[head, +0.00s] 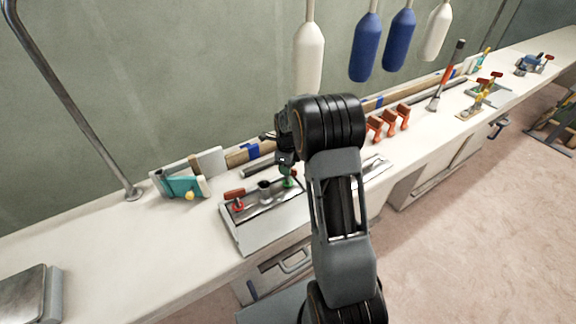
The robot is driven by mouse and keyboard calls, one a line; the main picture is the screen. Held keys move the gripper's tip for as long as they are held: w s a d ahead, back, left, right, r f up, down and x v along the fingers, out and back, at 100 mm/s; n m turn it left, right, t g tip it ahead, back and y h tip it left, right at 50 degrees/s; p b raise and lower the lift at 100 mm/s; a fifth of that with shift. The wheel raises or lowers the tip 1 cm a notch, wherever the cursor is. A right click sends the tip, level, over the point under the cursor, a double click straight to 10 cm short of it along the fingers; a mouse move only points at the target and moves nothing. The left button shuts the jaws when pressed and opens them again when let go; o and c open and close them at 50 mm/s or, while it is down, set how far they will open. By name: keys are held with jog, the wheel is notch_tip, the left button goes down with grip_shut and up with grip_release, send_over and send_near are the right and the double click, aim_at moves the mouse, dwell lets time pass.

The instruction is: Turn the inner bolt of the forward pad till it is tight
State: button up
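A metal plate (262,203) lies on a pale block at the bench's front edge, left of my arm. It carries a red-topped fitting (238,206), a short grey cylinder (264,190) and a green upright piece (289,180). I cannot tell which of these belongs to the forward pad or is its inner bolt. My gripper (285,160) points down just above the green piece. Its fingers are small, dark and partly hidden by my arm, so I cannot tell whether they touch or hold the piece.
A teal-and-white tool (185,187) and a rail foot (133,193) stand to the left. Orange clamps (388,122) stand to the right. Blue and white fenders (366,48) hang behind. A grey box (30,294) sits front left. The bench between is clear.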

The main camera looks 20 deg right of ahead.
notch_tip(320, 180, up, 14)
dwell(0.5)
jog(key=shift+f, duration=0.1)
dwell(0.4)
jog(key=s+a+r+n+t+p, duration=0.1)
jog(key=s+a+n, duration=0.4)
jog(key=s+n, duration=0.6)
jog(key=s+a+r+n+t+p, duration=0.2)
jog(key=s+a+r+n, duration=0.2)
jog(key=s+n, duration=0.7)
jog(key=a+n, duration=0.2)
jog(key=n, duration=0.3)
jog(key=shift+n+t, duration=0.3)
